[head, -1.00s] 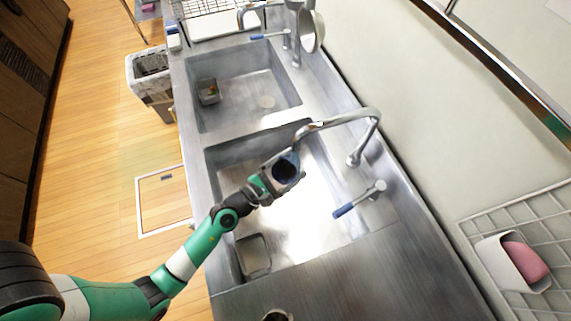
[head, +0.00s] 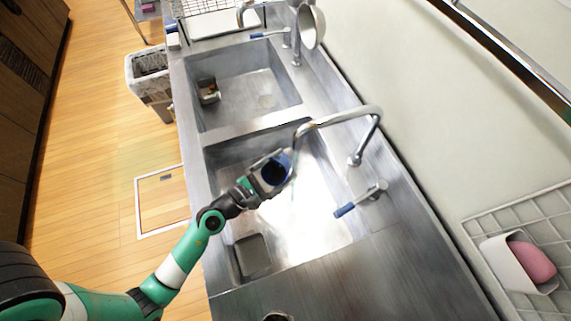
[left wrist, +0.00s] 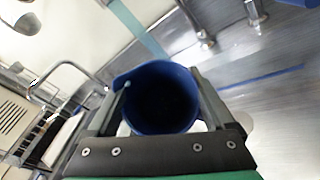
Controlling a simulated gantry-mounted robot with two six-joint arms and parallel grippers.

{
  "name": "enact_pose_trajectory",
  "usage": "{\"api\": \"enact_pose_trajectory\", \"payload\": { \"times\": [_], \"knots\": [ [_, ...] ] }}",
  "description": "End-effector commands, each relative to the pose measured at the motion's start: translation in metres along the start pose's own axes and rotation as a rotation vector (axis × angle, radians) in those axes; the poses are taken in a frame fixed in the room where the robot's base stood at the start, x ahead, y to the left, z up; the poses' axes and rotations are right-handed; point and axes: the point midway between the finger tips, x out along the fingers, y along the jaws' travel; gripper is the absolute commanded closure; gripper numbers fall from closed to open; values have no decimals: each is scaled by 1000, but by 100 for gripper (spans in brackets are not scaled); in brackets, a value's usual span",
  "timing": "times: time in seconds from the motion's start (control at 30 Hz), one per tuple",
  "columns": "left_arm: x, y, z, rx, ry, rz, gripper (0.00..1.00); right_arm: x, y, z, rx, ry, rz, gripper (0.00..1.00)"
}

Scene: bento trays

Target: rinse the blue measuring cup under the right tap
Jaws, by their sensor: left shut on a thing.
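The right tap's blue-ended lever (head: 346,209) is beside the basin. A grey box (head: 252,256) sits in the near basin's corner. Another small container (head: 208,91) is in the far basin. A pink sponge in a white holder (head: 530,262) hangs on the wall rack.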

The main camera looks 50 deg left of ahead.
Motion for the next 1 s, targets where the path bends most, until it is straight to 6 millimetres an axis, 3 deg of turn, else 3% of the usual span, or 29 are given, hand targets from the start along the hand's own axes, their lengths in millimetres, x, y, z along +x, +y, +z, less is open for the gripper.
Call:
{"api": "enact_pose_trajectory", "payload": {
  "times": [0.53, 1.0],
  "knots": [
    [-50, -3, -7, 0, 1, 1, 67, -13, 0, 12, 0, 0, 0, 43],
    [-54, -2, -5, 0, 0, 0, 67, -13, 0, 12, 0, 0, 0, 43]
  ]
}}
